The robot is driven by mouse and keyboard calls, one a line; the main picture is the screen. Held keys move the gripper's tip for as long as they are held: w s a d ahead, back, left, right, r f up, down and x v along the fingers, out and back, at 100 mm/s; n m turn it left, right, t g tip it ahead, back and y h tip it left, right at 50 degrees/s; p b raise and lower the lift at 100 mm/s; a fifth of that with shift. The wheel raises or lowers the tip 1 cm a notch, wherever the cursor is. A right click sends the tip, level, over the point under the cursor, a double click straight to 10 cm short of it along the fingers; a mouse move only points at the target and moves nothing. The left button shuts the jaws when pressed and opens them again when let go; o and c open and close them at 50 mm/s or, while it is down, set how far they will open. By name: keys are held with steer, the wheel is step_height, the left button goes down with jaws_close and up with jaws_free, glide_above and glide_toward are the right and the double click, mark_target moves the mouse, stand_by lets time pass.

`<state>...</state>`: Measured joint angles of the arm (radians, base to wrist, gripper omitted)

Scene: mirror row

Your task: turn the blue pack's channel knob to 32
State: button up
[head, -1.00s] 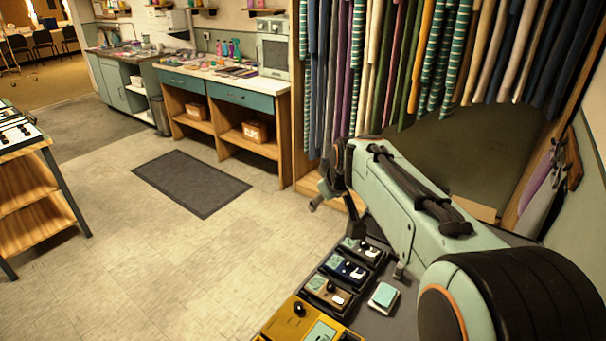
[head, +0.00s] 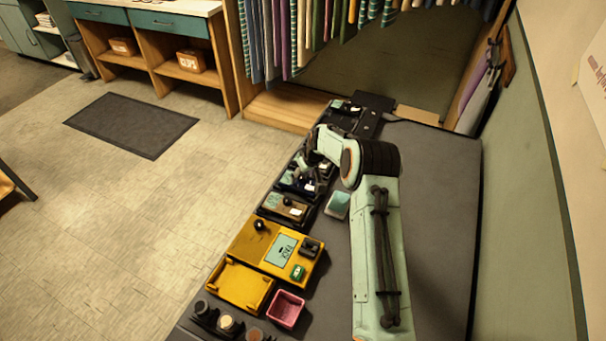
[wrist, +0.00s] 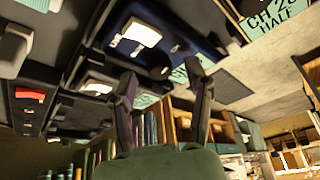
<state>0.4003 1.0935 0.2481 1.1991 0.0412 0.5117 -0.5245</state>
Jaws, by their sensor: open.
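The blue pack (head: 293,184) lies in a row of packs in the head view, with a pale display at its left, partly covered by my gripper. My gripper (head: 311,172) is over the blue pack's area, its fingers apart and empty. In the wrist view a navy pack (wrist: 185,42) with a white block and teal display lies beyond my open fingers (wrist: 166,85). A closer teal display (wrist: 275,16) at the upper right reads "CH 28 HALF"; I cannot tell which pack it belongs to.
A brown pack (head: 284,207) sits just nearer than the blue one. A yellow unit (head: 257,246), yellow tray (head: 240,287) and pink bin (head: 287,308) lie nearer still. A teal-topped block (head: 338,204) stands right of the packs. The dark bench (head: 445,190) is clear farther right.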

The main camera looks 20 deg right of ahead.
steer(key=shift+f, duration=0.1)
jaws_close()
stand_by(0.3)
steer(key=m, duration=0.1)
steer(key=m+h, duration=0.1)
steer(key=m, duration=0.1)
steer(key=shift+a+m, duration=0.2)
steer(key=shift+m, duration=0.1)
steer(key=shift+f+m+h, duration=0.1)
steer(key=shift+m+h, duration=0.8)
steer(key=shift+m, duration=0.9)
steer(key=shift+g, duration=0.3)
jaws_free()
